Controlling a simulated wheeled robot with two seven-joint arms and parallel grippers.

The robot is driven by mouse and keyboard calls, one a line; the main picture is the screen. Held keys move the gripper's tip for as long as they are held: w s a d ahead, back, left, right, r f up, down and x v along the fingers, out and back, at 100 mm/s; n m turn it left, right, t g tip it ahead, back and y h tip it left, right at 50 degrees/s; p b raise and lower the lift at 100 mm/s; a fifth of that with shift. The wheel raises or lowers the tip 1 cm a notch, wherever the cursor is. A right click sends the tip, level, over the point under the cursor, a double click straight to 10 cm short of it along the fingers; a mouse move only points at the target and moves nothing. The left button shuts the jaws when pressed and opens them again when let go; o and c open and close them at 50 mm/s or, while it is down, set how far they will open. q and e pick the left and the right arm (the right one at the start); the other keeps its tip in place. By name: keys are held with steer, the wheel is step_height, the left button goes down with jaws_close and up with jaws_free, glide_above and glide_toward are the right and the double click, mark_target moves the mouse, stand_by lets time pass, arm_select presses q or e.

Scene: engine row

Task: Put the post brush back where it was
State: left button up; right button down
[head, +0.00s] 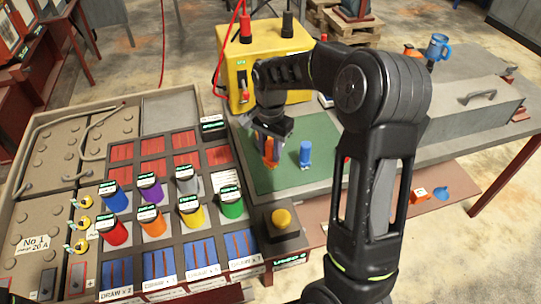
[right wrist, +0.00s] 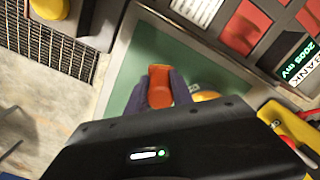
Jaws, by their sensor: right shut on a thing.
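My right gripper (head: 270,138) is over the green mat (head: 318,128) and shut on an orange piece (head: 271,152), apparently the post brush. In the right wrist view the orange piece (right wrist: 160,84) is between the two dark fingers, above the green mat. Its lower end is hard to make out, so I cannot tell whether it touches the mat. A blue upright piece (head: 305,153) stands on the mat just right of the gripper. My left gripper is not in view.
A yellow box (head: 262,62) with red and black posts stands behind the mat. Coloured cylinders (head: 185,183) stand in a panel to the left. A yellow button (head: 281,218) is in front. A blue mug (head: 437,48) and a grey lidded box (head: 470,115) are at right.

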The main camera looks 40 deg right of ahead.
steer(key=shift+f, duration=1.25)
steer(key=shift+f, duration=0.1)
steer(key=c, duration=1.1)
jaws_free()
step_height(320, 180, up, 12)
steer(key=shift+r+b, duration=0.1)
steer(key=shift+b, duration=0.35)
